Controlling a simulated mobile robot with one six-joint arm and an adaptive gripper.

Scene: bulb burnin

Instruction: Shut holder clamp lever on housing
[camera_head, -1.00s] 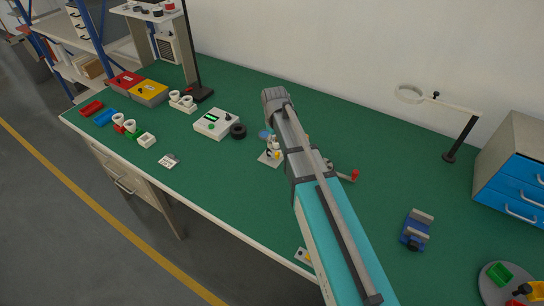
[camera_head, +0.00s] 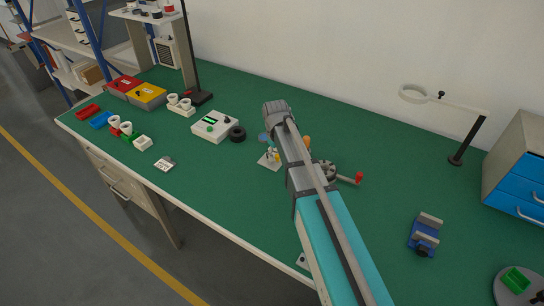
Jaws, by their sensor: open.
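A small pale base plate (camera_head: 268,161) on the green bench carries an upright white and yellow piece (camera_head: 274,154). It looks like the holder with its housing, just left of my arm (camera_head: 292,165). At this size I cannot make out the clamp lever or whether it is open or shut. My arm reaches up from the bottom edge and ends in a grey joint above and behind the holder. I cannot see my gripper's fingers; the arm hides that area. An orange piece (camera_head: 307,142) shows just right of the arm.
A tester with a green display (camera_head: 214,127) and a black ring (camera_head: 237,134) stand left of the holder. A crank with a red handle (camera_head: 358,178) lies right of the arm, a blue vise (camera_head: 424,236) further right.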

